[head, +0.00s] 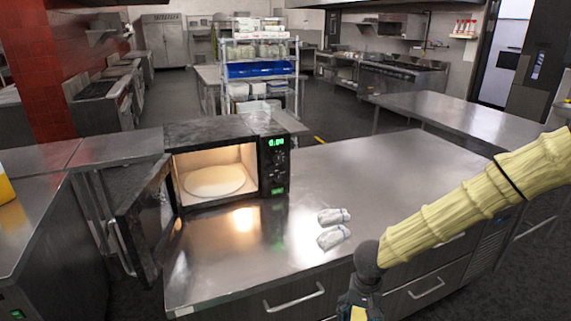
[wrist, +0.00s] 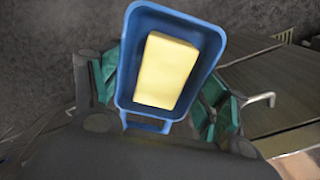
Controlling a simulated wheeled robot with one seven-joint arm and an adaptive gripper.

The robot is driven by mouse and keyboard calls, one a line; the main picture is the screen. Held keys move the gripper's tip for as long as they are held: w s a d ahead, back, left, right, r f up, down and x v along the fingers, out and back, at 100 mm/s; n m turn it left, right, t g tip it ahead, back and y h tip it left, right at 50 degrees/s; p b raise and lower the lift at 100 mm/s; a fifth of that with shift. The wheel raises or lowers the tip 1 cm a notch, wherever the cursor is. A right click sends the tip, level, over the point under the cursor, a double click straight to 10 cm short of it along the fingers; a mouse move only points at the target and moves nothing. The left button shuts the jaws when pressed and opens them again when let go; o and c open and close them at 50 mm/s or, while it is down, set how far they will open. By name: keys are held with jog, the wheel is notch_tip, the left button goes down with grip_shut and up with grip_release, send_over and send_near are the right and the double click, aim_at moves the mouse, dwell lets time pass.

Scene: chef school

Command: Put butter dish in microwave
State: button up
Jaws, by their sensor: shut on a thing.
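The butter dish (wrist: 126,62) is a blue tray holding a yellow block of butter (wrist: 167,71), seen in the wrist view. My gripper (wrist: 160,90) is shut on it, with green finger pads on both sides of the tray. In the head view my gripper (head: 360,300) is at the bottom edge, in front of the counter, and its lower part is cut off. The microwave (head: 213,133) stands on the counter at the left, away from my gripper. Its door (head: 147,222) is swung open to the left, and a round pale plate (head: 214,181) lies inside the lit cavity.
The steel counter (head: 340,170) is mostly clear right of the microwave. Two small white and grey packets (head: 333,226) lie near its front. The open door reaches out past the counter's front left edge. Drawer handles (head: 294,298) jut from the counter's front.

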jog(key=a+f+n, duration=0.2)
jog(key=n, duration=0.1)
jog(key=shift+s+a+n, duration=0.3)
jog(key=shift+s, duration=0.1)
